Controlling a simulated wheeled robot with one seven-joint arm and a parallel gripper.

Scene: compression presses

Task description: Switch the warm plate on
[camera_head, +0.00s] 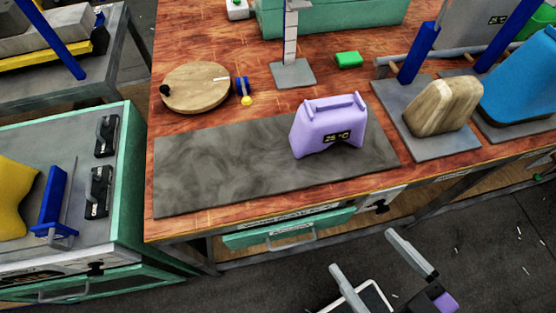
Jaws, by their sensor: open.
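A flat dark grey slab (215,165), which looks like the warm plate, lies on the wooden bench top along its front edge. A lilac block (330,120) with a small display reading about 25 °C stands on its right part.
A green drawer (290,232) with a handle is under the bench front. A wooden disc (198,87), a metal stand (292,73) and a green block (348,60) are behind the slab. A wooden block (443,106) stands on a press plate at right. Floor in front is clear.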

